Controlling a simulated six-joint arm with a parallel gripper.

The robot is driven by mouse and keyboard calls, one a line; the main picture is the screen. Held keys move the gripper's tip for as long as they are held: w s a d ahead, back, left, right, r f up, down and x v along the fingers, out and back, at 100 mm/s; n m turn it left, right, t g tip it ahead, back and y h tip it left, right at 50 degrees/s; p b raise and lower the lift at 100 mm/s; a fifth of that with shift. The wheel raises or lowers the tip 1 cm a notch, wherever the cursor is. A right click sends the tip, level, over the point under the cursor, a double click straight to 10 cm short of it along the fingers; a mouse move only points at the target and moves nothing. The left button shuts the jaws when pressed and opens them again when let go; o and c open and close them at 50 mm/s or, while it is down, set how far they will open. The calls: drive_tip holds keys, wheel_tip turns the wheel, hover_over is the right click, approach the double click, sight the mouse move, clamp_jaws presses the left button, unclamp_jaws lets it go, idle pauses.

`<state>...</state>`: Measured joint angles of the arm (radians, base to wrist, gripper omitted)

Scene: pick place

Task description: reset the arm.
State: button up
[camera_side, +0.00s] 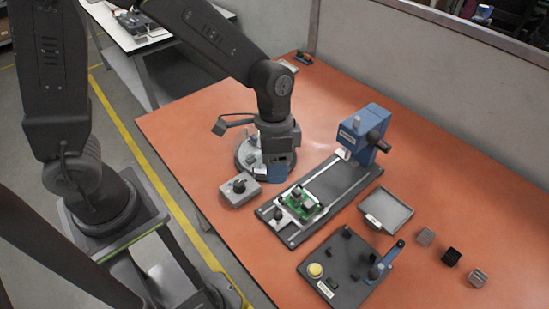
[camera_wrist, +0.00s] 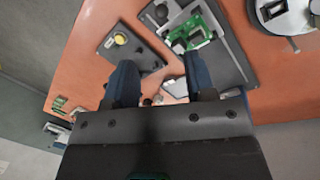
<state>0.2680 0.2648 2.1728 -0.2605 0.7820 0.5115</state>
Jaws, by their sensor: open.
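My gripper (camera_side: 277,172) points down at the left part of the orange table, in front of the round grey base and left of the green circuit board. In the wrist view its two dark blue fingers (camera_wrist: 159,63) stand apart with nothing held between them. The gripper covers part of the round base in the side view, and its fingertips are small there, so its exact height above the table is hard to tell.
Nearby are a round base (camera_side: 243,153), knobbed box (camera_side: 236,198), green board (camera_side: 300,203) on a track plate (camera_side: 333,189), blue device (camera_side: 364,135), grey tray (camera_side: 386,229), and button panel (camera_side: 338,262). Small blocks (camera_side: 452,257) lie at right.

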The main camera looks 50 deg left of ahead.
drive_tip(key=s+a+r+n+t+y, duration=0.1)
drive_tip(key=s+a+r+n+t, duration=0.2)
drive_tip(key=s+a+r, duration=0.2)
drive_tip(key=s+a+r+n+t, duration=0.3)
drive_tip(key=s+a+r, duration=0.2)
drive_tip(key=r, duration=0.5)
drive_tip(key=shift+s+a+r+n+t+y, duration=0.15)
drive_tip(key=shift+a+r+n+t+y, duration=0.25)
drive_tip(key=shift+a, duration=0.45)
idle(0.6)
